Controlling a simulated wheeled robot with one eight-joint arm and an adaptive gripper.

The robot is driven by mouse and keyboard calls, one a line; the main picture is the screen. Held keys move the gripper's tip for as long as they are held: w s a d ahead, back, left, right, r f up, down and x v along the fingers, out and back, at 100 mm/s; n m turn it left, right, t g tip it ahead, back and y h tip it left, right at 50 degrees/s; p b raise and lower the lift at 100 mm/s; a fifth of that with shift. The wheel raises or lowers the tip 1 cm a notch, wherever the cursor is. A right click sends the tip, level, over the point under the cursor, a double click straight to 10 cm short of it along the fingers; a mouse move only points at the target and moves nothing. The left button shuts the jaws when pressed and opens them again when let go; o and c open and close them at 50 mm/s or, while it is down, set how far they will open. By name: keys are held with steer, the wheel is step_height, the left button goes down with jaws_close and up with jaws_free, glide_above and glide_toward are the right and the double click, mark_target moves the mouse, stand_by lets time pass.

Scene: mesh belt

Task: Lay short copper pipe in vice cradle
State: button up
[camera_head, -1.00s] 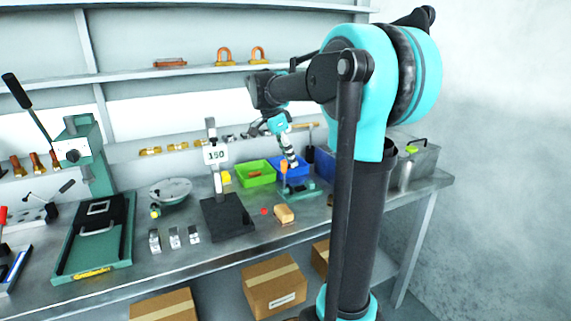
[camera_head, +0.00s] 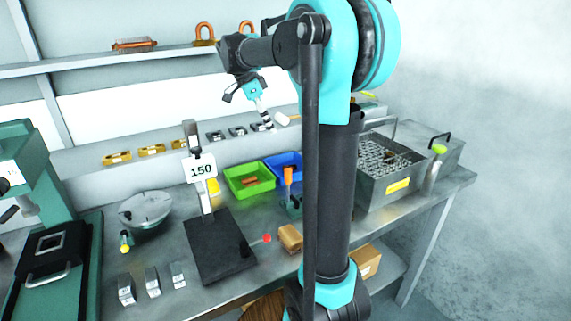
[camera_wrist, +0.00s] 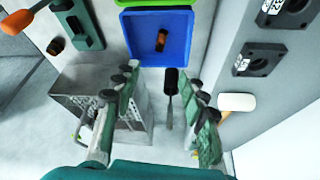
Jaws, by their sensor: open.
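A short brown-copper piece (camera_wrist: 161,40), which looks like the pipe, lies in the blue bin (camera_wrist: 137,55) in the wrist view. In the head view the blue bin (camera_head: 297,160) is partly hidden behind my arm. My gripper (camera_head: 265,118) is above the back of the bench in the head view. In the wrist view my gripper (camera_wrist: 160,118) is open and empty, with its fingers apart below the blue bin. A teal fixture (camera_wrist: 83,25), probably the vice, stands left of the bin; it shows partly in the head view (camera_head: 289,203) beside my arm. Its cradle is not clear.
A green bin (camera_head: 236,182) adjoins the blue bin. A metal basket (camera_head: 395,190) stands to the right. A dark-handled tool (camera_wrist: 170,84) and a white-headed mallet (camera_wrist: 237,102) are near my fingers. A black stand (camera_head: 217,257) with a 150 sign is left of a tan block (camera_head: 290,237).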

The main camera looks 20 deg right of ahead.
glide_above(288, 166)
steer(key=a, duration=0.2)
steer(key=f, duration=1.1)
steer(key=shift+w+a, duration=0.1)
steer(key=shift+w, duration=0.2)
steer(key=shift+a+x, duration=0.1)
steer(key=shift+x, duration=1.3)
steer(key=shift+a+x, duration=0.15)
steer(key=shift+x, duration=1.2)
steer(key=shift+c, duration=0.5)
jaws_close()
